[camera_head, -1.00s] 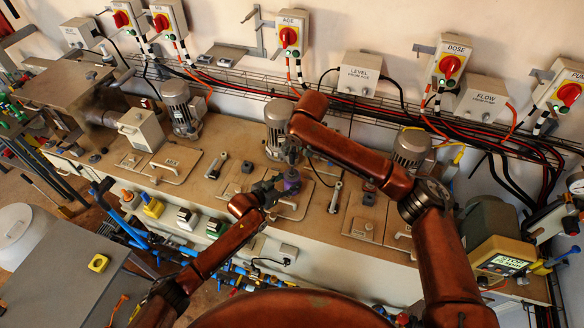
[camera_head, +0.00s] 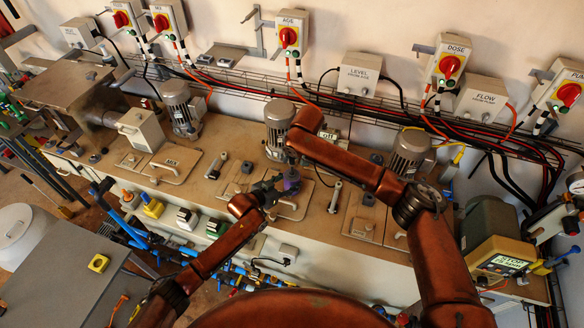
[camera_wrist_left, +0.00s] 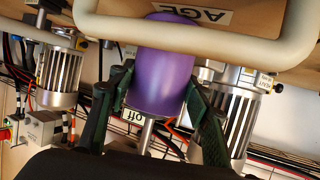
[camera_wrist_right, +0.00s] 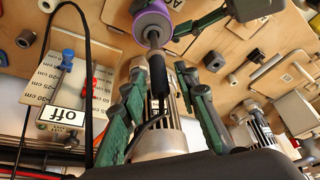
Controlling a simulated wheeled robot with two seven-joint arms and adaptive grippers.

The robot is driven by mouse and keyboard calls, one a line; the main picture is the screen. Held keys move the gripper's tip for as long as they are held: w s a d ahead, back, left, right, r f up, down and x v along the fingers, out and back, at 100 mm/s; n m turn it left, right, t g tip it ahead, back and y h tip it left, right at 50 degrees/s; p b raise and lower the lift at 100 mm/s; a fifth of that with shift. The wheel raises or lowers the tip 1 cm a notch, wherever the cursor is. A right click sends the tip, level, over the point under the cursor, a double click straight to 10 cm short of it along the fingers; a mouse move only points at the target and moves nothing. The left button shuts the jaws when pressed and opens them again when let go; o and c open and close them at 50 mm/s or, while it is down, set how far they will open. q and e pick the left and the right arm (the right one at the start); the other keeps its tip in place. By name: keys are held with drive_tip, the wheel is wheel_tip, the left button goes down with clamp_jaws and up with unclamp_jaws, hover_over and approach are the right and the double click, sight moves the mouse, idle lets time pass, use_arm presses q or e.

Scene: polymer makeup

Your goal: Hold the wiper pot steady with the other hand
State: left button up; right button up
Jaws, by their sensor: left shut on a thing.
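The purple wiper pot (camera_head: 291,180) stands out over the bench. My left gripper (camera_head: 272,188) is shut on it. In the left wrist view the pot (camera_wrist_left: 161,65) sits between the two green fingers (camera_wrist_left: 150,110), with a metal rod pointing out of its end. In the right wrist view the pot (camera_wrist_right: 152,22) is at the top, and a metal rod with a black handle (camera_wrist_right: 158,78) comes out of it. My right gripper (camera_wrist_right: 160,120) is open, its green fingers spread either side of the black handle's line. In the head view the right gripper's tips are mostly hidden.
Several motors, such as the middle one (camera_head: 277,120), stand along the back of the bench. Lidded hatches with pale handles (camera_head: 174,163) lie on the bench top. An "off" tag (camera_wrist_right: 62,118) stands beside the right gripper. A pump with a display (camera_head: 503,262) is at right.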

clamp_jaws()
drive_tip(key=shift+r, duration=0.15)
idle(0.4)
wheel_tip(320, 180, up, 18)
idle(0.4)
use_arm(q)
drive_tip(key=o, duration=1.3)
